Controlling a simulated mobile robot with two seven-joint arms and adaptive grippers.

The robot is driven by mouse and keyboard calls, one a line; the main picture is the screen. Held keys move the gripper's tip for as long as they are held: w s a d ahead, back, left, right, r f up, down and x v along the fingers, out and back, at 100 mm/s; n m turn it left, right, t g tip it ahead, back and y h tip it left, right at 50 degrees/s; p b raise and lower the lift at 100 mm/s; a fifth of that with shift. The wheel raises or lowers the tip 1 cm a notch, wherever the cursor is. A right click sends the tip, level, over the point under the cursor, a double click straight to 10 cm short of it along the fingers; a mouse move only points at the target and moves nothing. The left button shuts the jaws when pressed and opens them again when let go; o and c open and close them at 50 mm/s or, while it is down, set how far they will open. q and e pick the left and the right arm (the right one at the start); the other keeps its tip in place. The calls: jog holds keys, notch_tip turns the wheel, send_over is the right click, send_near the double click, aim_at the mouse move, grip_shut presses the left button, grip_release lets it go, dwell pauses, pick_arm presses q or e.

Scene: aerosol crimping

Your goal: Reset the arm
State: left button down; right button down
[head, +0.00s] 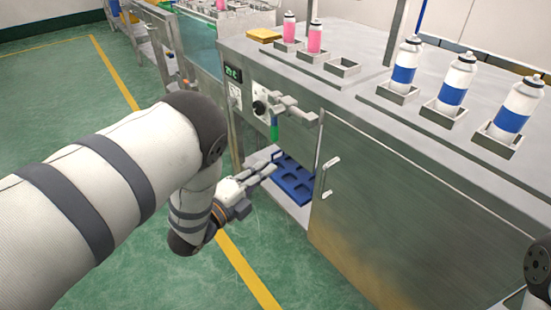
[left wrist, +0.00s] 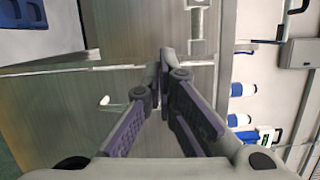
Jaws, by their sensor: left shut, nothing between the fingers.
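My left arm reaches in from the left in the head view. My left gripper (head: 268,171) is in front of the machine's open lower compartment, near the blue tray (head: 293,180) inside it. In the left wrist view its fingers meet at the tips (left wrist: 166,62), shut and empty. The tray's edge shows at the upper left there (left wrist: 22,14). My right gripper is not in view.
The steel machine (head: 400,185) has a closed cabinet door with small handles. A grey fitting (head: 290,108) juts from its front. White cans with blue bands (head: 453,85) and pink cans (head: 289,28) stand in holders on top. Green floor (head: 70,130) is clear at left.

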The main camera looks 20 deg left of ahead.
pick_arm(q)
jog(key=shift+s+a, duration=0.2)
jog(key=shift+s, duration=0.1)
